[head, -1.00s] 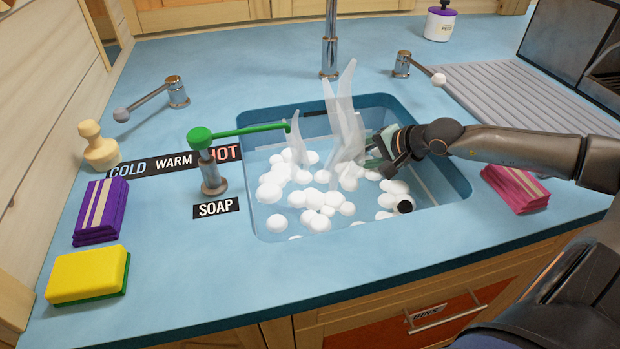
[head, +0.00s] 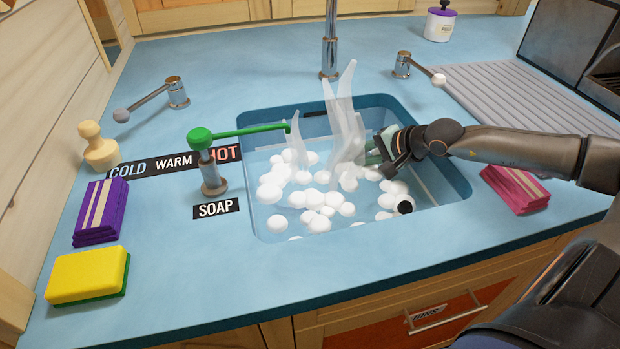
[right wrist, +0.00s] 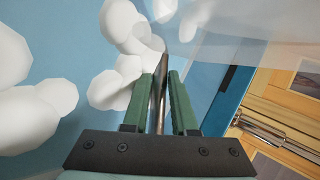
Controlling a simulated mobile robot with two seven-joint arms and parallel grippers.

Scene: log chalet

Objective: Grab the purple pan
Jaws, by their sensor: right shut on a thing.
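No purple pan body shows in either view; the foam and steam in the sink (head: 455,190) may hide it. My right gripper (head: 380,158) reaches into the sink from the right. In the right wrist view its green fingers (right wrist: 160,78) are shut on a thin dark metallic rod (right wrist: 157,92), which looks like a handle and runs up into the white foam. A black round end (head: 404,206) shows in the sink just below my gripper and may belong to the same handle. My left gripper is out of view.
White foam balls (head: 318,200) fill the sink, with pale steam (head: 346,125) above. A green-topped soap pump (head: 207,160) stands at the sink's left. A yellow sponge (head: 88,275) and purple cloths (head: 101,212) lie left, pink cloths (head: 515,188) right. The front counter is clear.

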